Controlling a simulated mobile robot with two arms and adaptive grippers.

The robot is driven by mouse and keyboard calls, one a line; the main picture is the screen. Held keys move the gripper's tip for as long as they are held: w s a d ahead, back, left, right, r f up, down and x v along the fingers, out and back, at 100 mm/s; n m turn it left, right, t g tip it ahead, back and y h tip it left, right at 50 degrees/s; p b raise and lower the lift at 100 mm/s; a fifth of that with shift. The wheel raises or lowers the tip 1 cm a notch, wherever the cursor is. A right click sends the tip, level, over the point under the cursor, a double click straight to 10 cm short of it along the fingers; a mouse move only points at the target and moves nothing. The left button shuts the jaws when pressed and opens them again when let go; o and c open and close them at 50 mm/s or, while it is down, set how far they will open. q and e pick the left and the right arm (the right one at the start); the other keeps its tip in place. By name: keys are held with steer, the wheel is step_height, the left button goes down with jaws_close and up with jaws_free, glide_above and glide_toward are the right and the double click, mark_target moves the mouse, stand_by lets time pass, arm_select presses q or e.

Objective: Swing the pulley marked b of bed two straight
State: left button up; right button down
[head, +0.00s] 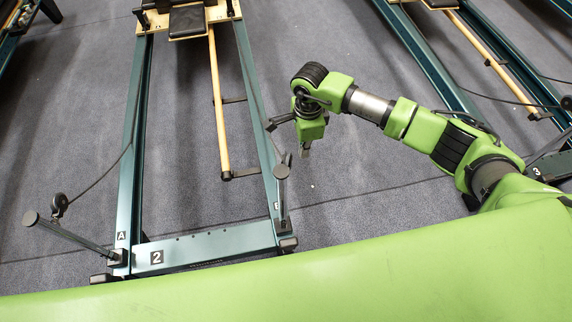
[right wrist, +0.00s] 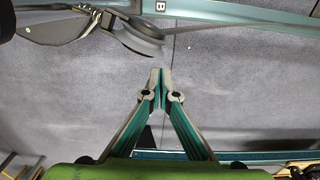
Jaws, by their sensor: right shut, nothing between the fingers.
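Bed two is the teal frame with the "2" plate (head: 157,257) on its near end bar. Pulley b (head: 281,173) is on a grey arm at the frame's right near corner, beside the small b label (head: 277,206). Its arm points up the picture, roughly along the right rail. My right gripper (head: 305,153) points down just right of pulley b, apart from it. In the right wrist view its fingers (right wrist: 161,76) are shut and empty, with a dark round pulley part (right wrist: 142,38) just beyond them. My left gripper is out of view.
The pulley arm at label A (head: 121,236) swings out to the left, with a dark pulley (head: 59,202) on a cord. A wooden pole (head: 218,110) lies inside the frame. Bed three's teal rail (head: 430,55) is to the right, with open carpet between.

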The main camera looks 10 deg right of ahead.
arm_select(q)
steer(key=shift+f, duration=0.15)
arm_select(e)
steer(key=shift+w+a, duration=0.1)
arm_select(q)
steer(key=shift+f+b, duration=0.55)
steer(key=shift+b, duration=0.15)
arm_select(e)
steer(key=shift+w+a, duration=0.4)
steer(key=shift+a, duration=0.1)
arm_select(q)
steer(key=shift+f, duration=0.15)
arm_select(e)
steer(key=shift+a, duration=0.15)
arm_select(q)
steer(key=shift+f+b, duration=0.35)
steer(key=shift+b, duration=0.15)
arm_select(e)
steer(key=shift+w+a+f, duration=0.1)
steer(key=shift+w+a, duration=0.2)
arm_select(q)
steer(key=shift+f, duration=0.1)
arm_select(e)
steer(key=shift+a, duration=0.1)
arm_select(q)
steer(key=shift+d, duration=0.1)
arm_select(e)
steer(key=shift+w+a, duration=0.1)
steer(key=shift+a, duration=0.05)
